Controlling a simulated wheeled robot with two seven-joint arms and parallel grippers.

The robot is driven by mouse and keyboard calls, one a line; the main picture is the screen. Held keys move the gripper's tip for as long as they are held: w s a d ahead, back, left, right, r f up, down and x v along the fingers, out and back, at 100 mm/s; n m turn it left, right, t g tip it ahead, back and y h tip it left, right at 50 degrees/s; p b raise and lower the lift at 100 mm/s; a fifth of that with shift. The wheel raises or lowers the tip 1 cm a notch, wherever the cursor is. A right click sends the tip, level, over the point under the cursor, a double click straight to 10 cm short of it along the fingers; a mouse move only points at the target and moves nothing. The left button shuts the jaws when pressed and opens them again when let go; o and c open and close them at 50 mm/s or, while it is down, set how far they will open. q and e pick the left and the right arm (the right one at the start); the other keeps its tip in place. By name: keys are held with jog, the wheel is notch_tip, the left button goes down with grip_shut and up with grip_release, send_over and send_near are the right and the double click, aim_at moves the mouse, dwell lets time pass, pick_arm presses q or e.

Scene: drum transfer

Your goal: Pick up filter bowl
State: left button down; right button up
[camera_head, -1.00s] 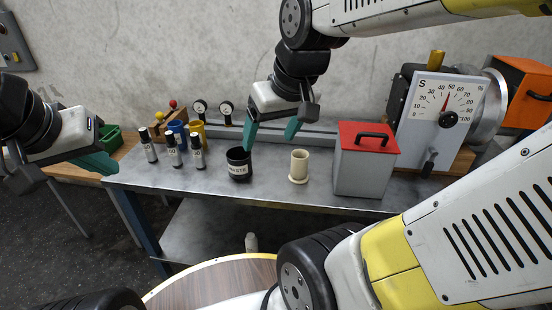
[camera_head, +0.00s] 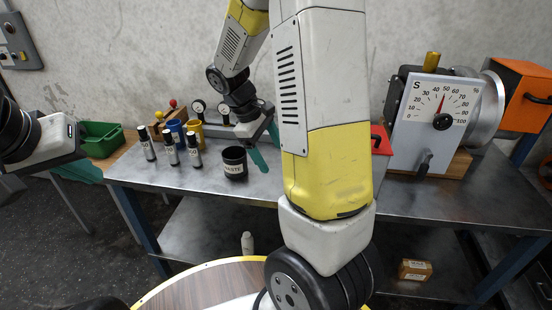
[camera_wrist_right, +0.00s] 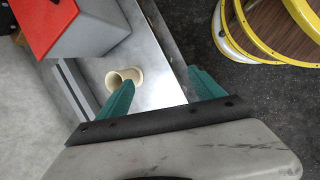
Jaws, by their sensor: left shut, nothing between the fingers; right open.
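The filter bowl appears to be the small cream cup with a flared rim or base (camera_wrist_right: 124,78) on the metal bench in the right wrist view. It lies just beyond the left-hand finger there, apart from the fingers as far as I can tell. In the head view my right arm hides it. My right gripper (camera_wrist_right: 162,90) is open and empty above the bench; part of it shows in the head view (camera_head: 265,150), right of the black waste cup (camera_head: 234,163). My left gripper (camera_head: 84,171) is shut and empty at the far left, near the green bin.
The red-lidded grey box (camera_wrist_right: 85,30) stands beside the cream cup. Several dark bottles (camera_head: 169,148) and blue and yellow mugs (camera_head: 195,132) stand at the bench's left. The dial machine (camera_head: 435,112) stands at the right. A round wooden table (camera_head: 200,287) is in front.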

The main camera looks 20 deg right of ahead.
jog(key=w+d+f+n+h, duration=0.1)
jog(key=w+f+n+h, duration=0.2)
jog(key=f, duration=0.2)
jog(key=w+d+f+n+h, duration=0.2)
jog(key=w+f+n+h, duration=0.1)
jog(key=f, duration=0.2)
jog(key=w+d+f+n+h, duration=0.2)
jog(key=w+f+n+h, duration=0.1)
jog(key=w+f, duration=0.1)
jog(key=shift+w+d+f, duration=0.1)
jog(key=shift+d+f, duration=0.1)
jog(key=shift+f, duration=0.45)
jog(key=shift+w+d+f+n, duration=0.1)
jog(key=shift+d+f+n, duration=0.2)
jog(key=shift+d, duration=0.2)
jog(key=x, duration=0.6)
jog(key=shift+d+r, duration=0.1)
jog(key=shift+d, duration=0.4)
grip_shut()
